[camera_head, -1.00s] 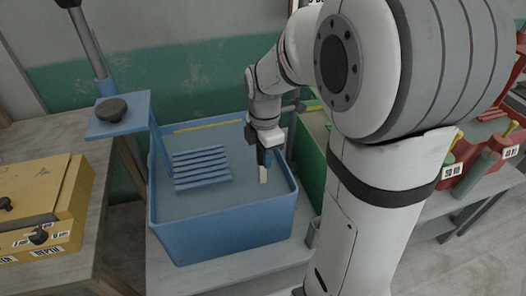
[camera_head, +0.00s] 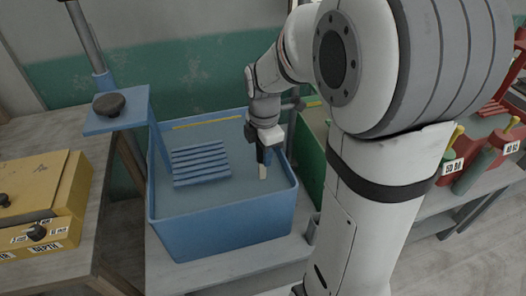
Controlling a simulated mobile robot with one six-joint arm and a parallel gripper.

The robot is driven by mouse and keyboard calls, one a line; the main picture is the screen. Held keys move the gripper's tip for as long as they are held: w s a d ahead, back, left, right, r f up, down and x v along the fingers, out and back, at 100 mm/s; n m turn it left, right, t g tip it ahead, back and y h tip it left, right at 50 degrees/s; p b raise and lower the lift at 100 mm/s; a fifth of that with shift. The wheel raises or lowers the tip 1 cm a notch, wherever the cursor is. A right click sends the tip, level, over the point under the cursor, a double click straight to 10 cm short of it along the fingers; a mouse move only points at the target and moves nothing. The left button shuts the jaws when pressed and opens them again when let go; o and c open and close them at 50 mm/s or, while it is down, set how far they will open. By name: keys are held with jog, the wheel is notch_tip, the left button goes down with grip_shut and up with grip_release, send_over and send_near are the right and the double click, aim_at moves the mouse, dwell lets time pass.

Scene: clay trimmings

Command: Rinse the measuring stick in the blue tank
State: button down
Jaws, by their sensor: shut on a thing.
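The blue tank (camera_head: 222,235) stands on a grey bench in the middle of the head view, holding greyish liquid. My gripper (camera_head: 264,160) points down inside the right part of the tank opening, shut on the measuring stick (camera_head: 263,173). Only a short pale piece of the stick shows below the jaws. I cannot tell whether its lower end is under the liquid. A blue slatted rack (camera_head: 201,164) sits in the tank to the left of my gripper.
A yellow box (camera_head: 40,205) with dark knobs is on the left table. A blue bracket with a dark knob (camera_head: 109,105) stands at the tank's left. A green tank (camera_head: 312,165) is close on the right, partly behind my arm. Red holders (camera_head: 478,160) are further right.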

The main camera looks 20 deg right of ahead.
jog(key=shift+f+b, duration=0.6)
jog(key=shift+f, duration=0.3)
jog(key=shift+r, duration=0.15)
dwell(0.4)
